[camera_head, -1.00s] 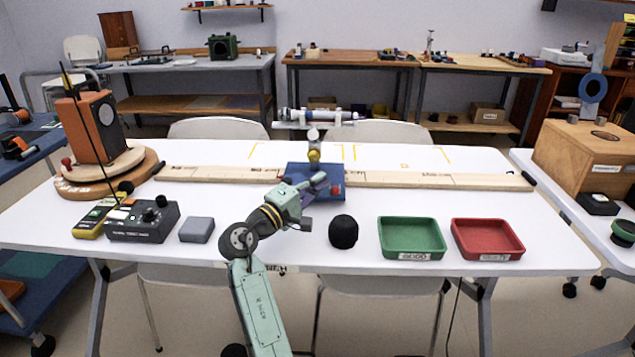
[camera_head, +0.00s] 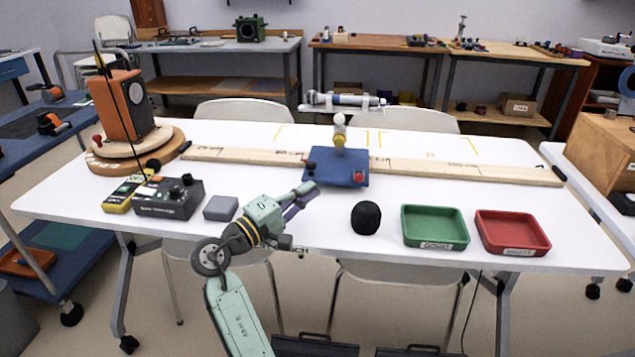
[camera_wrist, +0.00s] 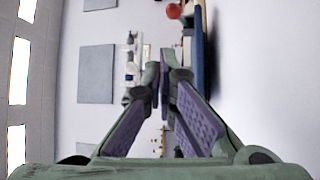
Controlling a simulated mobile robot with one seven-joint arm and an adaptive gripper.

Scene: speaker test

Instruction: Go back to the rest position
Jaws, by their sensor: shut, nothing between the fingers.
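My gripper (camera_head: 305,193) is above the white table (camera_head: 310,225), in front of the blue block (camera_head: 335,167) and left of the black foam ball (camera_head: 366,217). In the wrist view my gripper (camera_wrist: 160,75) has its purple-padded fingers drawn together at the tips, with nothing between them. The blue block carries a small red button (camera_head: 359,176). In the wrist view a blue edge (camera_wrist: 199,60) and a red round thing (camera_wrist: 173,11) show at the top right, apart from the fingers.
A green tray (camera_head: 435,243) and a red tray (camera_head: 513,250) stand at right. A grey block (camera_head: 220,208), a black control box (camera_head: 168,212) and an orange speaker (camera_head: 117,106) on a round wooden base are at left. A wooden rail (camera_head: 450,172) runs across the table.

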